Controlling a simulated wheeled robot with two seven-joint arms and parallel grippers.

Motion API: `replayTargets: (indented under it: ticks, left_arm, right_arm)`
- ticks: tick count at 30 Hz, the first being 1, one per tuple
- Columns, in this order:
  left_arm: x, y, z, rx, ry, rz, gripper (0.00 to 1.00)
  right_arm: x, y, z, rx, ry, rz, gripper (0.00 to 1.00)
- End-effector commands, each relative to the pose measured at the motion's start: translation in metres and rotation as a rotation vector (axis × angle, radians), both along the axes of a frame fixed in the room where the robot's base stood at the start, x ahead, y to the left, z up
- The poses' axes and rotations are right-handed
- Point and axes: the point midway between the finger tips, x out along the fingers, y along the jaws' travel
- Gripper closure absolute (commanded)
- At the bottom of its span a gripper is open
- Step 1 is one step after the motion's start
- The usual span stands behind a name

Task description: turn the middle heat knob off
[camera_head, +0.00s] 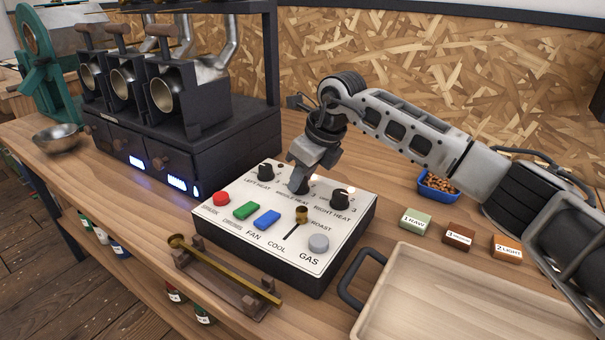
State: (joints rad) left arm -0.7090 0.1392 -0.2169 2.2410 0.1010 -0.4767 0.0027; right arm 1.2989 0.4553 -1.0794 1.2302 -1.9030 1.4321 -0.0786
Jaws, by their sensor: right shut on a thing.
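The control box (300,250) has a white top panel and stands in the middle of the bench. Its middle heat knob (303,187) is dark and mostly hidden by my right gripper (297,182), which reaches down from above and is shut on it. The knob's pointer cannot be made out. The black left heat knob (265,171) and the right heat knob (341,198) stand free on either side. My left gripper is not in view.
The dark roaster (185,120) at the back left shows blue glows low on its front. A brass scoop (225,268) lies in front; a wooden tray (450,300) stands right.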

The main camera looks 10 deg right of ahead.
Motion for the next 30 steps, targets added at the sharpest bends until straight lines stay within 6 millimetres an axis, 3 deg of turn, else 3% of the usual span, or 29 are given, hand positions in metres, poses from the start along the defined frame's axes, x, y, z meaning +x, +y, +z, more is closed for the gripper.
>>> replayTargets:
  ticks: [18, 30]
  left_arm:
    - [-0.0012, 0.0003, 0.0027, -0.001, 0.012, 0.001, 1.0]
    - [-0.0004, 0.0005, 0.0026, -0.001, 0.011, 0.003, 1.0]
  right_arm:
    - [0.0041, -0.0015, 0.0025, 0.003, -0.003, 0.56, 0.91]
    - [0.0051, -0.0016, 0.002, 0.002, -0.003, 0.783, 0.91]
